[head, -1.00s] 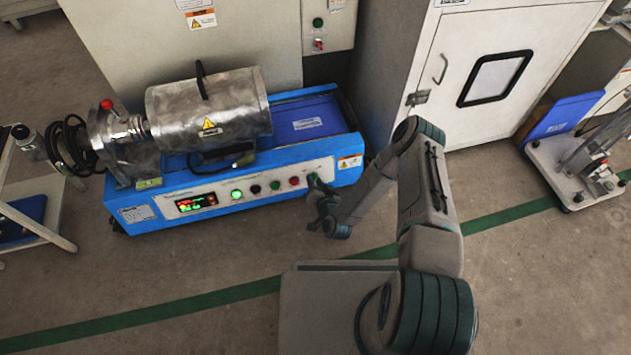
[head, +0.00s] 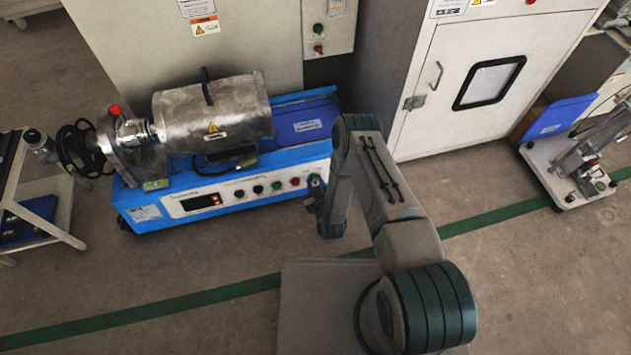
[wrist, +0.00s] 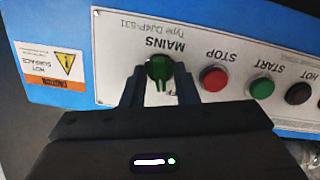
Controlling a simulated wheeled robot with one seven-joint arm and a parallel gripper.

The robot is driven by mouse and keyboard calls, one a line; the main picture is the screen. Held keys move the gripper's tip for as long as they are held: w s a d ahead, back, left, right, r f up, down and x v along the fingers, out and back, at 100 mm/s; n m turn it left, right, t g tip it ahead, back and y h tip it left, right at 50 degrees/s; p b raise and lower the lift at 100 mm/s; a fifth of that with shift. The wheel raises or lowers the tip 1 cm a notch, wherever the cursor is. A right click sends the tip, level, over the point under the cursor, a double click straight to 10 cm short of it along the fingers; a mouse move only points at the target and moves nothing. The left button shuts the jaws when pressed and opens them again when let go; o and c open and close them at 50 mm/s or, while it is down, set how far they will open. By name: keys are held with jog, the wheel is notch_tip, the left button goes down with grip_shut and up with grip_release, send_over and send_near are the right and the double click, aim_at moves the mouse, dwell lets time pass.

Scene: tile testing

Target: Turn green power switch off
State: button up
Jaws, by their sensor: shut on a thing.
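The green power switch (wrist: 159,68) is a round green knob beside the upside-down word MAINS on the white control panel (wrist: 228,52) of the blue machine. In the wrist view its raised ridge runs roughly up and down in the picture. My gripper (wrist: 160,88) is shut on the knob, one dark finger on each side. In the head view my gripper (head: 316,190) is at the right end of the panel, and my arm and fingers hide most of the switch. The panel display (head: 201,201) is mostly dark with a faint orange glow.
A red STOP button (wrist: 213,79) sits close beside the switch, then a green START button (wrist: 261,88) and a dark button (wrist: 298,93). A metal cylinder (head: 212,108) lies on the machine. A white cabinet (head: 440,100) stands behind my arm. Floor in front is clear.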

jog(key=n, duration=0.5)
jog(key=shift+s+f+n+h+p, duration=0.1)
jog(key=shift+n+h+p, duration=0.2)
jog(key=shift+h, duration=0.1)
jog(key=shift+d, duration=0.1)
dwell(0.3)
jog(key=o, duration=0.6)
